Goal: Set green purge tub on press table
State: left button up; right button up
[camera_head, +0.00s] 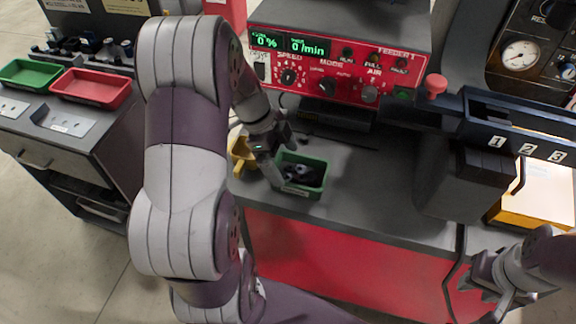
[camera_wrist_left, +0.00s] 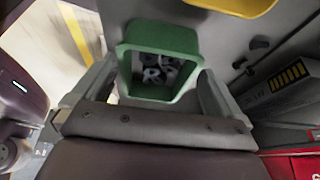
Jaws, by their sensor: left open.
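A green tub (camera_head: 303,190) with dark and grey parts inside stands on the grey table top (camera_head: 345,185) below the red feeder control box. My left gripper (camera_head: 279,158) is at the tub's left and back side. In the left wrist view the green tub (camera_wrist_left: 185,42) lies between the two spread fingers of my left gripper (camera_wrist_left: 155,95), with parts visible in it. I cannot tell whether either finger touches it. My right gripper (camera_head: 490,290) is at the lower right, away from the tub, with its fingers apart and nothing seen between them.
A yellow container (camera_head: 242,154) stands just left of the tub. The red feeder control box (camera_head: 335,65) rises behind. A dark numbered rail (camera_head: 520,140) is at the right. A cabinet at the left holds a green tray (camera_head: 30,73) and a red tray (camera_head: 92,88).

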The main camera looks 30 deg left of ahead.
pick_arm(q)
jog(key=v, duration=0.3)
jog(key=p+v, duration=0.4)
jog(key=s+d+n+y, duration=0.4)
jog(key=s+d+n, duration=0.3)
jog(key=d+n, duration=0.4)
jog(key=n, duration=0.4)
jog(key=shift+d+f, duration=0.2)
jog(key=shift+f, duration=0.15)
notch_tip(320, 180, up, 5)
jog(key=p, duration=0.5)
jog(key=shift+s+f, duration=0.1)
jog(key=shift+f, duration=0.15)
